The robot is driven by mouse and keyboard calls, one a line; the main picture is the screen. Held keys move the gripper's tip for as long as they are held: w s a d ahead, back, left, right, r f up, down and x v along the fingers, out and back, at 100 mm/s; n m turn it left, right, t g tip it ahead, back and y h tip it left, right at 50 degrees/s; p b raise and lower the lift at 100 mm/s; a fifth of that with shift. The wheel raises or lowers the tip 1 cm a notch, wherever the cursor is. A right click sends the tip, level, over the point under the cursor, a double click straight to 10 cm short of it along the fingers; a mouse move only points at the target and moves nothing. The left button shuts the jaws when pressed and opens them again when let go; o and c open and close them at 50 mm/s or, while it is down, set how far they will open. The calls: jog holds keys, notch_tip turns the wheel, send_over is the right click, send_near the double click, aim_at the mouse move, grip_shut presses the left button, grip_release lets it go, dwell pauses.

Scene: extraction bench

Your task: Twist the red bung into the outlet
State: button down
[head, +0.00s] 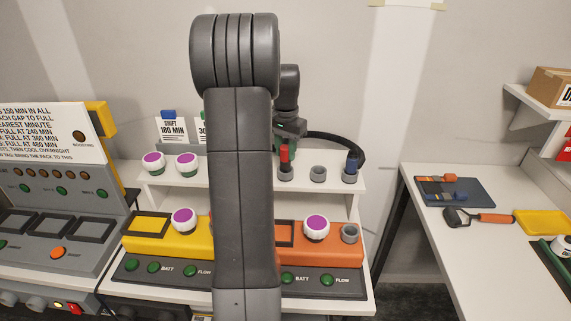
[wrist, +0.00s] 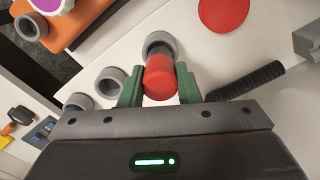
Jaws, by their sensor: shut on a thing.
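The red bung (head: 284,158) stands upright at the left of three grey holders on the white shelf. In the wrist view the red bung (wrist: 159,80) is between the green fingers of my gripper (wrist: 160,90), which is shut on it. Its dark lower end is at the mouth of a grey holder (wrist: 157,42); how deep it sits is hidden. In the head view my gripper (head: 288,146) is partly hidden behind my arm. A grey open outlet (head: 350,233) is at the right end of the orange unit (head: 320,253), apart from the bung.
An empty grey holder (head: 318,174) and one with a blue bung (head: 351,164) stand to the right. White pots with purple tops (head: 316,229) are on the shelf and units. A black hose (head: 338,143) curves behind. The right table (head: 400,225) has free room near its left edge.

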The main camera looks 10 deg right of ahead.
jog(key=shift+r+p, duration=1.15)
jog(key=shift+r, duration=0.25)
